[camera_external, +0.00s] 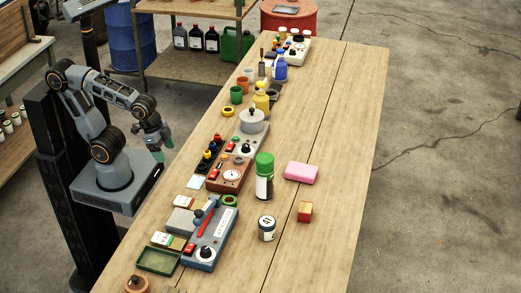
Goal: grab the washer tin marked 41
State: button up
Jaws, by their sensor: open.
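A small round tin (267,229) with a dark band and a white label stands upright on the wooden table, towards the front. Its label bears dark marks too small to read, so I cannot tell if it is the washer tin marked 41. My gripper (160,147) hangs at the table's left edge, with green fingertips. It is open and empty, well to the left of the tin and farther back, touching nothing that I can see.
A green-capped can (264,178) stands just behind the tin. A blue device (211,238) and a red-brown device (231,170) lie left. The table's right side is clear.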

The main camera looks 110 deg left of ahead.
aim_at(267, 226)
jog(key=o, duration=0.3)
jog(key=shift+w, duration=0.1)
